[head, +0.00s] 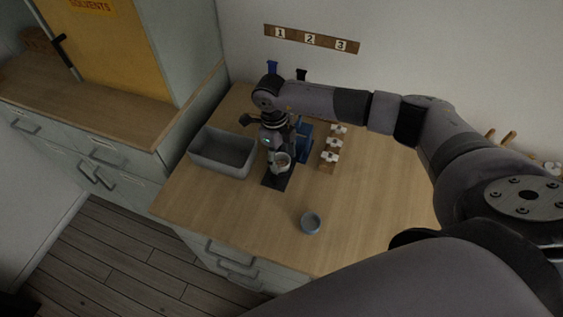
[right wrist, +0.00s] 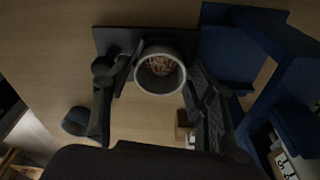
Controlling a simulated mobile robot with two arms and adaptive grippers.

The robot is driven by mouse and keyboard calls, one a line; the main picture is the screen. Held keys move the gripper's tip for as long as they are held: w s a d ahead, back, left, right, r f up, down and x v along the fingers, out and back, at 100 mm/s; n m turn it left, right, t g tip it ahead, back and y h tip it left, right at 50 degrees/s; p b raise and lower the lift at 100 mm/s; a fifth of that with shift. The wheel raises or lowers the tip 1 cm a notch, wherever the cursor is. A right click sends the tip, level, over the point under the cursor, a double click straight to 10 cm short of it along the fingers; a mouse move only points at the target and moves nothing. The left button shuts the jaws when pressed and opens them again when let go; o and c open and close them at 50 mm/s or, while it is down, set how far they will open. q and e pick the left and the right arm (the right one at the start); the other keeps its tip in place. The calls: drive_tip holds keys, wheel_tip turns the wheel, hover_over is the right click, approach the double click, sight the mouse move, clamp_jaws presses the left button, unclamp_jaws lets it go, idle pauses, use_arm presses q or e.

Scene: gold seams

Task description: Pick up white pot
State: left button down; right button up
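The white pot (head: 282,164) stands over a dark mat (head: 277,183) on the wooden counter. In the right wrist view the pot (right wrist: 160,72) looks round and pale, with brownish bits inside. My right gripper (head: 276,148) reaches down from above at the pot. In the right wrist view its two fingers (right wrist: 162,82) stand on either side of the pot, close to its wall. Whether they press on it I cannot tell. Part of the pot is hidden by the gripper in the head view. My left gripper is not in view.
A grey bin (head: 222,168) stands left of the pot. A blue stand (head: 304,148) is close on the right, then a wooden rack (head: 327,164) with white pieces. A small grey bowl (head: 311,223) sits near the front. The counter's front right is clear.

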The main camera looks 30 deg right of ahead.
drive_tip(key=c, duration=0.5)
